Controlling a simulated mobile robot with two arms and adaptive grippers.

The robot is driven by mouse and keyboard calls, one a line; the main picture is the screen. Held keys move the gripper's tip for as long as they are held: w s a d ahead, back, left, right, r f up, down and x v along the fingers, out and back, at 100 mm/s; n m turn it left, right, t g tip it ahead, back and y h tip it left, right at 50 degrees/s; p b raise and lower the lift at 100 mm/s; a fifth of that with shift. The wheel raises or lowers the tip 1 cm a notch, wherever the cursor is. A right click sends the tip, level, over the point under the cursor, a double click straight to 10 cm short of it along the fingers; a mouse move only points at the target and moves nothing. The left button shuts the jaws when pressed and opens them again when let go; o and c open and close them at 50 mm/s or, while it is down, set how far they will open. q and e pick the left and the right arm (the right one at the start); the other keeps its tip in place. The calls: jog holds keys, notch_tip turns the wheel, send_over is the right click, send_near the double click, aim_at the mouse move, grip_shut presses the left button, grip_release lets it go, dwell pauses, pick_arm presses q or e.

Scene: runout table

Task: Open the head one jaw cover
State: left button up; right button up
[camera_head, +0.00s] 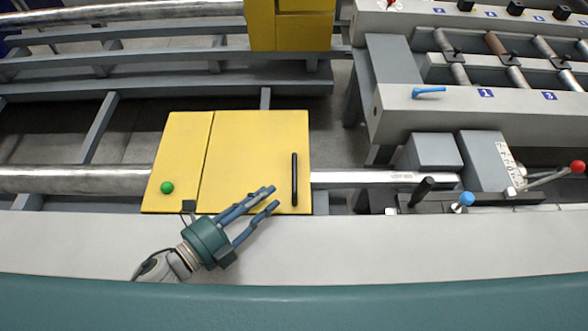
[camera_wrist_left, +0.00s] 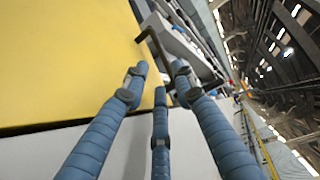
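The yellow jaw cover (camera_head: 250,150) lies flat and closed over the metal shaft, left of centre in the head view. Its black bar handle (camera_head: 294,180) runs along its right side. My left gripper (camera_head: 273,197) is over the cover's lower right part, with its blue fingers pointing at the handle from the left, a short way apart from it. In the left wrist view the fingers (camera_wrist_left: 160,74) are spread with nothing between them. The dark handle (camera_wrist_left: 155,48) shows just beyond the fingertips, against the yellow cover (camera_wrist_left: 65,50). My right gripper is not in view.
A green button (camera_head: 167,188) is on the narrow yellow panel left of the cover. A white ledge (camera_head: 400,247) runs along the front. To the right are a black-knobbed lever (camera_head: 422,191), a blue-knobbed one (camera_head: 466,199) and a red-knobbed one (camera_head: 577,167).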

aim_at(294, 175)
pick_arm(q)
jog(key=x, duration=0.3)
jog(key=p+x, duration=0.1)
jog(key=shift+w+d+r, duration=0.15)
jog(key=shift+w+r, duration=0.1)
jog(key=shift+r, duration=0.05)
jog(key=p+x, duration=0.1)
jog(key=x, duration=0.3)
jog(key=shift+f, duration=0.2)
jog(key=shift+x, duration=0.8)
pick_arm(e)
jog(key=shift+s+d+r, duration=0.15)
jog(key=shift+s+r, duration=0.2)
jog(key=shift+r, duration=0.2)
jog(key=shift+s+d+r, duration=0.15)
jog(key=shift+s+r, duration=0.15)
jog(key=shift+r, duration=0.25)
pick_arm(q)
jog(key=c, duration=0.6)
grip_shut()
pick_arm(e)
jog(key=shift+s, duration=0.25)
